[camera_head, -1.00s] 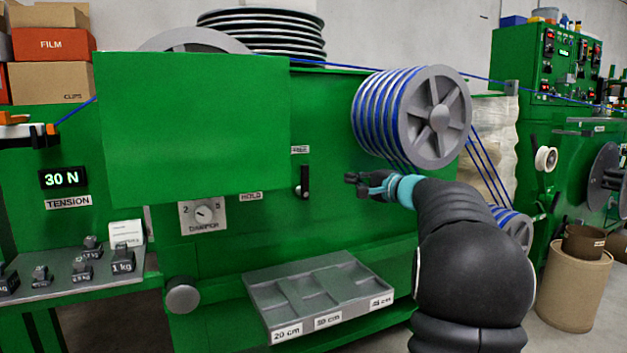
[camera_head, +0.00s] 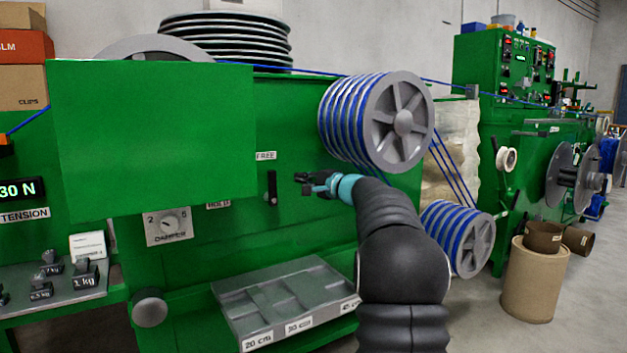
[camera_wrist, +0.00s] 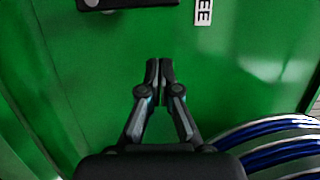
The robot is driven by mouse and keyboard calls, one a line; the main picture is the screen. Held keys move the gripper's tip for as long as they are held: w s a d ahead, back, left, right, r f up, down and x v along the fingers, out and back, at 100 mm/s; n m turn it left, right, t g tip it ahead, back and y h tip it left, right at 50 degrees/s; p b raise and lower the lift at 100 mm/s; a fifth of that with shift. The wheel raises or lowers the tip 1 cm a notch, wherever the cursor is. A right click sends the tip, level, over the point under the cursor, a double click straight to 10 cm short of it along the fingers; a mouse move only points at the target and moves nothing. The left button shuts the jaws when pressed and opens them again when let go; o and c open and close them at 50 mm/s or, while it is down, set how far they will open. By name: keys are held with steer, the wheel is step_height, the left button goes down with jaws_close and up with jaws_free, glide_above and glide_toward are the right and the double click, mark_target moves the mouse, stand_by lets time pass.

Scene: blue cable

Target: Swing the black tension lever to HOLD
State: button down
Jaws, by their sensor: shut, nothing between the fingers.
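The black tension lever (camera_head: 272,187) stands upright on the green machine front, its upper end just below the FREE label (camera_head: 265,156). The HOLD label (camera_head: 218,205) is to the left and lower, seen at a steep angle. My gripper (camera_head: 300,183) is shut and empty, a little to the right of the lever and apart from it. In the wrist view my gripper's fingertips (camera_wrist: 159,66) are together in front of the green panel. Part of the dark lever (camera_wrist: 100,5) shows at the top edge there, and the FREE label (camera_wrist: 203,12) is partly cut off.
A large pulley wound with blue cable (camera_head: 403,122) is right of and above my gripper, with a lower one (camera_head: 478,245) further right. A raised green cover (camera_head: 150,140) is at left. A dial (camera_head: 168,224) and a grey tray (camera_head: 235,308) are below.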

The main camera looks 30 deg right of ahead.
mark_target(270, 187)
steer(key=shift+w+a, duration=0.3)
steer(key=shift+a, duration=0.5)
steer(key=shift+w+a, duration=0.35)
steer(key=shift+a, duration=0.4)
steer(key=shift+w+a, duration=0.3)
steer(key=shift+a, duration=0.5)
